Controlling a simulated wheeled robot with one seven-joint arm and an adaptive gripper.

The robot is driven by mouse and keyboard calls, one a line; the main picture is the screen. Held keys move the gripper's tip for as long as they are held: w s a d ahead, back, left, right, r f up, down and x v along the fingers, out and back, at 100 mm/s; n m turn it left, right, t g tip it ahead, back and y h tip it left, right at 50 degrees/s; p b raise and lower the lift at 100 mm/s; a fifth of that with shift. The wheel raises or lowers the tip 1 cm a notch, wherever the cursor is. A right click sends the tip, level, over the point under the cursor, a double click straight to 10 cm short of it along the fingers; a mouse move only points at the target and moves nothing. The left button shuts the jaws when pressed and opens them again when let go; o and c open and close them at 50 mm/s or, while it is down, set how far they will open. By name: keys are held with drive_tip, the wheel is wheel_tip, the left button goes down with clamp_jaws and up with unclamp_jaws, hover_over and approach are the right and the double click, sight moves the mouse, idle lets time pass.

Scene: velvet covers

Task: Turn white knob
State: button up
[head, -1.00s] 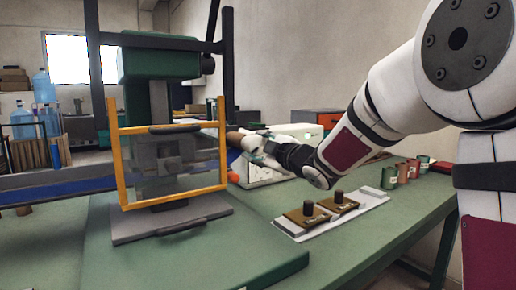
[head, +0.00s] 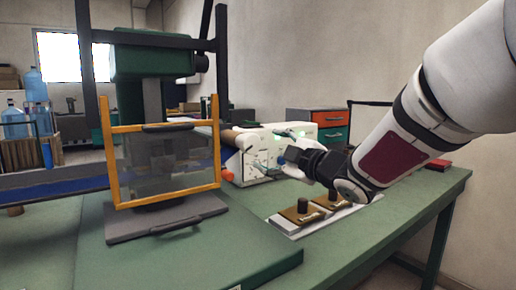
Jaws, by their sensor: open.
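My gripper (head: 284,165) reaches in from the right, just in front of the machine's front face. Its fingers are open and point left toward those fittings. They are small in view and partly merge with the machine, so I cannot tell whether they touch anything. My wrist and the gripper body hide the machine's lower right part.
Two brown blocks with dark knobs (head: 303,205) sit on a pale plate (head: 283,228) below my wrist. A yellow-framed clear guard (head: 165,165) and grey base plate (head: 170,217) stand left. A red and green drawer unit (head: 320,126) is behind. The right front bench (head: 400,215) is clear.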

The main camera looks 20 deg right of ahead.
drive_tip(key=shift+v, duration=1.45)
